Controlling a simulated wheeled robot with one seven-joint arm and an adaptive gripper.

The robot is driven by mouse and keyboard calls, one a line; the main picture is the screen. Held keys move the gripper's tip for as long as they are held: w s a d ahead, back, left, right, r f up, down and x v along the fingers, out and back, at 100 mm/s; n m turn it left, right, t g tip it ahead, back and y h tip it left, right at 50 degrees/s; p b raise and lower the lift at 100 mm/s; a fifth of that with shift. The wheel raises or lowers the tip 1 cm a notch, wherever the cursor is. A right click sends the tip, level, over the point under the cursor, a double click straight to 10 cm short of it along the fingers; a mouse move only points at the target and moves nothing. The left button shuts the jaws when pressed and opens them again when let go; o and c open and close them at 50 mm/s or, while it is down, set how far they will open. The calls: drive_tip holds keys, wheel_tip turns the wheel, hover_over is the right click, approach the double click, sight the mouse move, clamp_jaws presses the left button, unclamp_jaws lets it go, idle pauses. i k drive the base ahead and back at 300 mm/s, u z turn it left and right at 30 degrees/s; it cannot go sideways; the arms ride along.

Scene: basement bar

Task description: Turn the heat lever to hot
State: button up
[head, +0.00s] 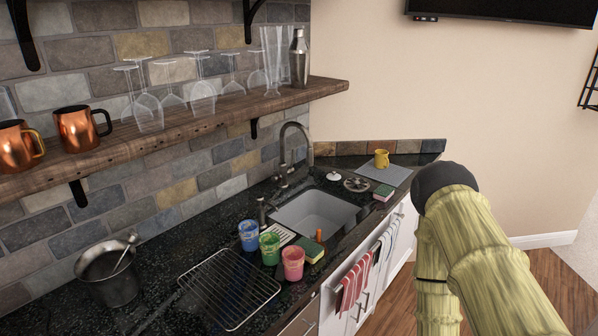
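A grey gooseneck faucet (305,136) stands behind the sink basin (316,211) on the dark counter. A small side handle shows low on the faucet, near its base; I cannot tell whether it is the heat lever or how it is set. No part marked hot or cold can be read. My arm shows at the right with a yellow-green wood-like cover and a dark rounded joint, in front of the counter's right end. My gripper is out of the picture, so its state is hidden.
A wire rack (229,288) and metal bucket (108,275) sit left. A wooden shelf (200,122) with glasses overhangs the counter. Wood floor (560,283) lies right.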

sight(275, 178)
drive_tip(key=z, duration=0.9)
drive_tip(key=i, duration=1.15)
drive_tip(key=u, duration=1.45)
